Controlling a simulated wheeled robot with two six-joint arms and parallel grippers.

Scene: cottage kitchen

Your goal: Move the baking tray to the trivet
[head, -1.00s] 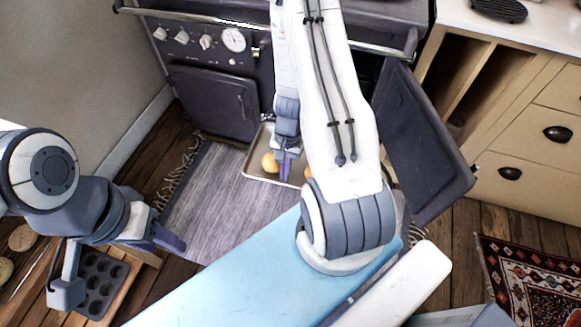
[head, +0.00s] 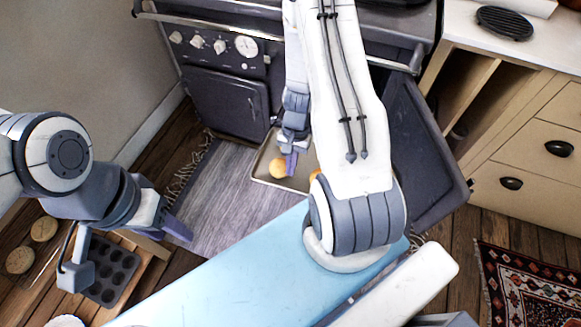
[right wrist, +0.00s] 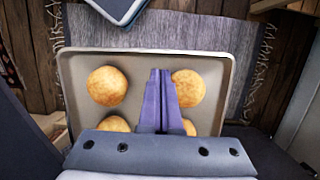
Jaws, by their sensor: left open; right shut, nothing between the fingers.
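The baking tray (head: 258,176) is a shallow pale metal tray with several round golden buns, low in front of the cooker and over the grey rug in the head view. The right wrist view shows more of the tray (right wrist: 232,75); its lower edge is hidden by my gripper. My right gripper (head: 290,165) is shut and empty, its fingers (right wrist: 160,80) appearing over the tray between the buns. I cannot tell whether they touch it. My left gripper (head: 125,252) is open, at the lower left, away from the tray. The trivet (head: 505,22), black, round and ridged, lies on the counter at the upper right.
The dark cooker (head: 225,100) stands behind the tray, with an open oven door (head: 425,155) to the right. A muffin tin (head: 110,270) sits on a low wooden table at the lower left. The counter around the trivet is mostly clear.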

